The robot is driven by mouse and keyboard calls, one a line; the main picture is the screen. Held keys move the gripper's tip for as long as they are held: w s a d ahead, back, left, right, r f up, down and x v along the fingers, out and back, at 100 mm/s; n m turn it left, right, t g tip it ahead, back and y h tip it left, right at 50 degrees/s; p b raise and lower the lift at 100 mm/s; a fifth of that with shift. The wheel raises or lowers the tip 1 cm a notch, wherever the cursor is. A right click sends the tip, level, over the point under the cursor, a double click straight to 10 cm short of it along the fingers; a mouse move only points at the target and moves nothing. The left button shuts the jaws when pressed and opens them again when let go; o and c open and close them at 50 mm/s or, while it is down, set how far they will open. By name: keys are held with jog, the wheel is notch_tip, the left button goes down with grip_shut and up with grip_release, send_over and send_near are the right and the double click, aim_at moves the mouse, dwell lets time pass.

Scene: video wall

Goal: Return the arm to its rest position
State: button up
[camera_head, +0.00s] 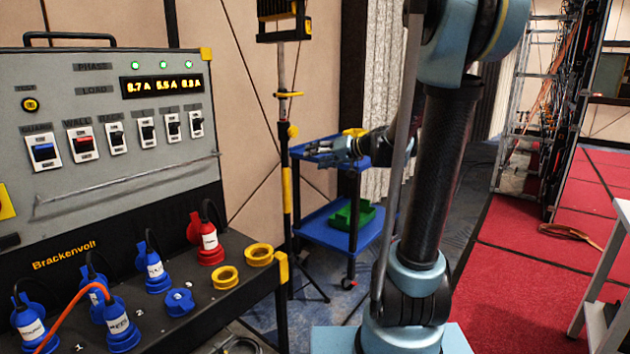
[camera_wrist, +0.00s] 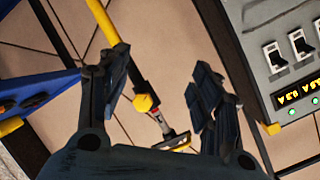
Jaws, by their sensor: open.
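My gripper (camera_wrist: 160,68) is open in the wrist view. Its two dark fingers stand wide apart with nothing between them; behind the gap are the beige wall and a yellow-and-black tripod stand. In the head view my gripper (camera_head: 312,152) points left, just in front of the blue cart's top shelf and right of the tripod stand (camera_head: 287,185). My arm rises on the right side of the head view, and its dark upright link hides part of the view behind it. Whether the gripper touches the cart cannot be told.
A power panel (camera_head: 130,185) with switches, lit readouts and several blue and red plugs stands at left. The blue cart (camera_head: 325,240) holds a green bin (camera_head: 352,215). Red flooring (camera_head: 530,270), a cable rack (camera_head: 545,110) and a pale table (camera_head: 610,270) lie at right.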

jog(key=s+d+f+g+h, duration=0.1)
jog(key=s+d+f+h, duration=0.3)
jog(key=s, duration=0.7)
jog(key=s+d+f+m+g+h, duration=0.1)
jog(key=s+d+f+h, duration=0.3)
jog(key=s+d+f, duration=0.4)
jog(key=s+d+f+m+g+h, duration=0.1)
jog(key=s+d+f+g+h, duration=0.2)
jog(key=s, duration=1)
notch_tip(320, 180, down, 4)
jog(key=d, duration=0.3)
jog(key=shift+s+h, duration=0.35)
jog(key=shift+h, duration=0.05)
jog(key=shift+a, duration=0.1)
jog(key=shift+w+f+g, duration=0.25)
jog(key=shift+w+g, duration=0.05)
jog(key=shift+w, duration=0.2)
